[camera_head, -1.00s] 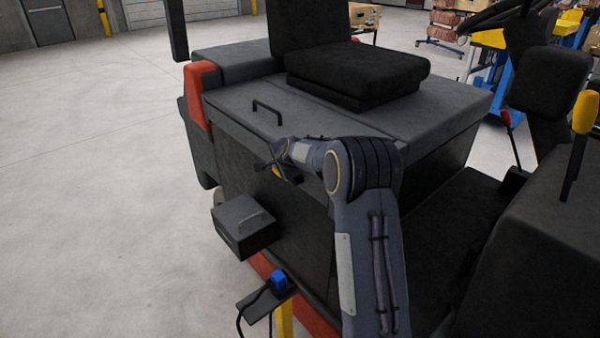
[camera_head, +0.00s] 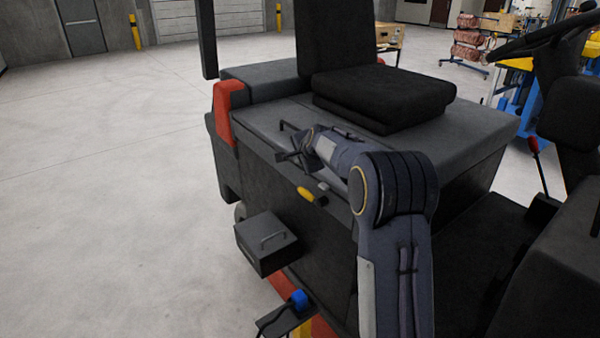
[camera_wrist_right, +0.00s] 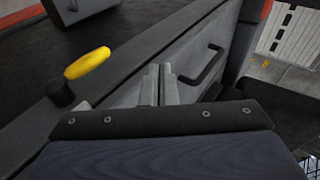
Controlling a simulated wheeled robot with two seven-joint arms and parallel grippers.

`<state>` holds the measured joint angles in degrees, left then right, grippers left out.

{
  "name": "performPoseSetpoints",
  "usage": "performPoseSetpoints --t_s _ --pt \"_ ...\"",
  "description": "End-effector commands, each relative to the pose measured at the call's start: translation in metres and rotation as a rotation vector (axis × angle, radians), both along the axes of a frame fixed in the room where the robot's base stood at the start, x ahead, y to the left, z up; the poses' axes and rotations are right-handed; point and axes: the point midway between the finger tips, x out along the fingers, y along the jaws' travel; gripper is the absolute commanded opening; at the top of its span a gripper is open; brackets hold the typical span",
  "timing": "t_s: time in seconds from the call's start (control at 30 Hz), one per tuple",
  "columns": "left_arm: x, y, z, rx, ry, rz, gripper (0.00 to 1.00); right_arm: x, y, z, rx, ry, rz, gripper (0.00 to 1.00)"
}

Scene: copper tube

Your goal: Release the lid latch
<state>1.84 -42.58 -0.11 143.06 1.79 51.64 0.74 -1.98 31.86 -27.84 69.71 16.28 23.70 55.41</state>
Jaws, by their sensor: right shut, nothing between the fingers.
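The lid latch (camera_head: 308,195) has a yellow grip and a grey end piece, and sits on the side of the dark box below its lid (camera_head: 262,123). In the right wrist view the yellow latch (camera_wrist_right: 88,63) lies left of the fingers, beside a black knob. My right gripper (camera_head: 283,156) is above and left of the latch, near the lid's front edge and apart from the latch. In the right wrist view its fingers (camera_wrist_right: 160,78) are together and empty. The lid looks closed. My left gripper is not in view.
A black bar handle (camera_head: 285,125) stands on the lid, close to my right gripper; it also shows in the right wrist view (camera_wrist_right: 207,66). A black seat (camera_head: 385,95) is on top of the lid. A small box (camera_head: 266,243) and a blue plug (camera_head: 298,299) are lower down.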

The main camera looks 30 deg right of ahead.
Motion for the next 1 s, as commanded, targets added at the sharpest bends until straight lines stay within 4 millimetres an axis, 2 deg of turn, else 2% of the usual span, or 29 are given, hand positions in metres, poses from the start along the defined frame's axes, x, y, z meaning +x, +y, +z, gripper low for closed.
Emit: performPoseSetpoints --t_s 0.1,0.3,0.87,0.93,1.0 --pt "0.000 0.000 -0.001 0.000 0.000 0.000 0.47 0.000 0.006 0.020 -0.001 -0.003 0.003 0.00" --pt "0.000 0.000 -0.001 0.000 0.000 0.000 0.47 0.000 0.008 0.035 0.000 0.000 0.002 0.00" --pt "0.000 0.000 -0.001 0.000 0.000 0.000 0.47 -0.001 0.008 0.036 0.001 0.001 0.001 0.00" --pt "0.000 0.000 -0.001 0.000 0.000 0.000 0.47 -0.007 0.008 0.037 0.003 0.006 0.011 0.00" --pt "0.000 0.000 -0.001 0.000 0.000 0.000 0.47 -0.023 0.009 0.039 0.006 0.021 0.036 0.00"
